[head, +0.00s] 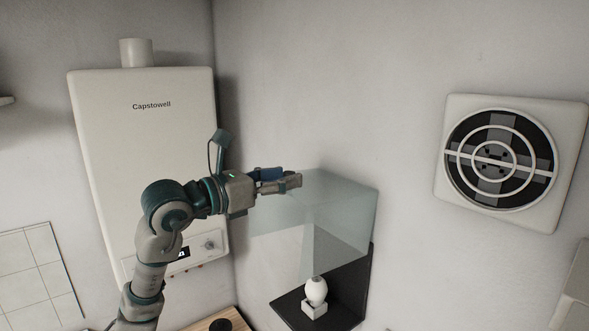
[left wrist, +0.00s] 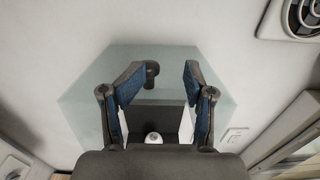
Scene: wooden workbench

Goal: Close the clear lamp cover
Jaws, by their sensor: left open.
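The clear lamp cover (head: 345,206) is a pale, see-through box beside the wall. It sits raised above a black base (head: 346,313), and the white bulb (head: 316,291) on that base shows uncovered below it. My left gripper (head: 288,182) is at the cover's upper left edge; I cannot tell whether it touches. In the left wrist view, the open left fingers (left wrist: 160,82) are spread in front of the cover (left wrist: 83,105). A dark rounded piece (left wrist: 152,72) shows between them, and the bulb (left wrist: 154,138) shows lower down. My right gripper is not in view.
A white Capstowell wall heater (head: 140,130) stands behind my left arm. A round vent fan (head: 500,160) is on the wall to the right. The wall between the cover and the fan is bare. A wooden surface (head: 205,321) shows at the bottom.

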